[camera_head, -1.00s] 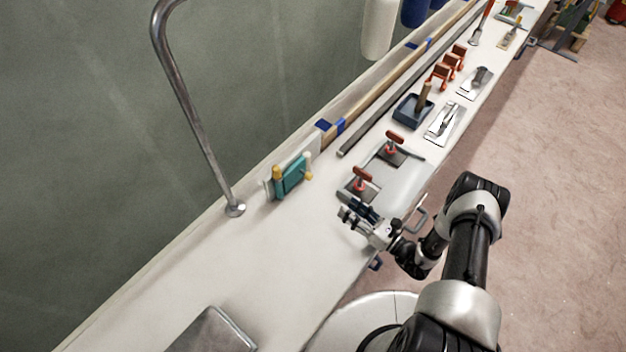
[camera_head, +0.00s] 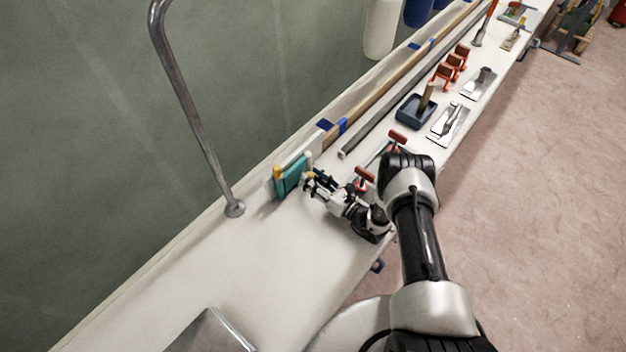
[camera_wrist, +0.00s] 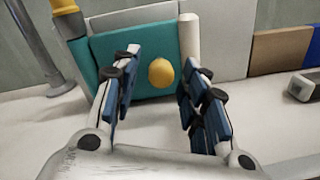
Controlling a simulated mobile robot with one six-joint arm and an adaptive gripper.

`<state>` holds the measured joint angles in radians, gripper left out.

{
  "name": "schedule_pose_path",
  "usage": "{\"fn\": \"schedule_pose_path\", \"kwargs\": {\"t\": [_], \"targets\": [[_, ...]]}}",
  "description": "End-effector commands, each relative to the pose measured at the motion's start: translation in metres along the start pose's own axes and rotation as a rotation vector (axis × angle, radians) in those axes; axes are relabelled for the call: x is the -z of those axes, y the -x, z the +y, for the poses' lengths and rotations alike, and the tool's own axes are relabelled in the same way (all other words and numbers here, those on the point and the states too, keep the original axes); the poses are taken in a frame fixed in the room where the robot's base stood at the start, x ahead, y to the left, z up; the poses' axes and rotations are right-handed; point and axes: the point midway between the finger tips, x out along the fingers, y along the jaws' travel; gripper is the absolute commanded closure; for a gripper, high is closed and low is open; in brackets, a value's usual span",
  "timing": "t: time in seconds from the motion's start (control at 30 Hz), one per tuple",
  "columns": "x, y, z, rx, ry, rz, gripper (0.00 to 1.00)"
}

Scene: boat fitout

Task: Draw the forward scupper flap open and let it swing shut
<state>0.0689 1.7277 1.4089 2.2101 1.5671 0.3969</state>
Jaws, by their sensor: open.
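The scupper flap is a teal panel (camera_head: 289,180) set against the raised side at the back of the white bench. In the wrist view the teal panel (camera_wrist: 138,58) shows a round yellow knob (camera_wrist: 161,73) on its face, with a yellow-topped post at its left and a white post at its right. Whether this is the forward flap I cannot tell; no other flap shows. My gripper (camera_head: 309,182) is open and close in front of the panel. In the wrist view the knob sits between the fingers of my gripper (camera_wrist: 160,80), seemingly just beyond their tips.
A bent metal rail (camera_head: 197,120) rises left of the flap. Red-handled clamps (camera_head: 364,175) are beside my wrist. A grey bar (camera_head: 372,131), a blue tray (camera_head: 413,111) and trowels (camera_head: 448,124) lie farther right.

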Motion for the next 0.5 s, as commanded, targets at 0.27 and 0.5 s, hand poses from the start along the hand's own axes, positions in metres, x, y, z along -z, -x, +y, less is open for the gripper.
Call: {"fn": "schedule_pose_path", "kwargs": {"t": [0.27,0.5], "targets": [[-0.0005,-0.0025,0.0,0.0,0.0,0.0,0.59],[-0.0005,-0.0023,0.0001,0.0,0.0,-0.001,0.73]]}}
